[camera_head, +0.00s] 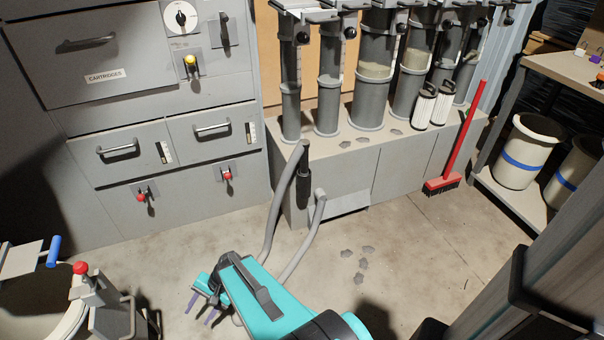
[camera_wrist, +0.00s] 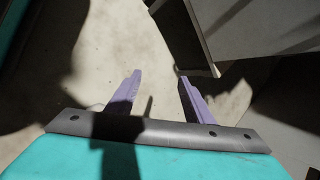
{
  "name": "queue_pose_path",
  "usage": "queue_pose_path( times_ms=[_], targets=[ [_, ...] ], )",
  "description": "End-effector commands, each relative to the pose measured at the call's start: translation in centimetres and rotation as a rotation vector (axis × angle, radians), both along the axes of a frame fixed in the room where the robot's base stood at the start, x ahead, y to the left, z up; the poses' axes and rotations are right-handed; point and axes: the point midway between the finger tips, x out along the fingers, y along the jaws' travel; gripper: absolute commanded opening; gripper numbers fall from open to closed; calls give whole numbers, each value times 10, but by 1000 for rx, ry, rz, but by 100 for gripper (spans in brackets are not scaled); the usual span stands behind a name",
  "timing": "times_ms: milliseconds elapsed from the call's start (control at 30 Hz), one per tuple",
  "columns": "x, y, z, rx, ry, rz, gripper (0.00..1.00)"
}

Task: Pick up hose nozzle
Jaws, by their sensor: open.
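The hose nozzle (camera_head: 304,178) appears as a dark, upright grip in the head view. It is against the front of the grey cabinet, at the upper end of a grey hose (camera_head: 279,205). My gripper (camera_head: 199,308) is low in the head view, in front of the nozzle and to its left, well apart from it. In the wrist view its two purple fingers (camera_wrist: 159,80) are spread, with only bare floor between them. I cannot make out the nozzle in the wrist view.
The grey cabinet (camera_head: 345,165) carries several clear-fronted cylinders. A red broom (camera_head: 466,140) leans at its right. A drawer unit (camera_head: 165,100) stands at the left, and a drum (camera_head: 40,310) at the lower left. Floor (camera_head: 420,260) with a few grey scraps is open on the right.

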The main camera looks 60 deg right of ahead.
Motion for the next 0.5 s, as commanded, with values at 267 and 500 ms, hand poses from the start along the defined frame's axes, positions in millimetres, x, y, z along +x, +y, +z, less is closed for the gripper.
queue_pose_path(
  times_ms=[267,500],
  targets=[
    [51,-88,44,163,-114,-441,47],
    [71,-180,90,324,-225,-797,47]
  ],
)
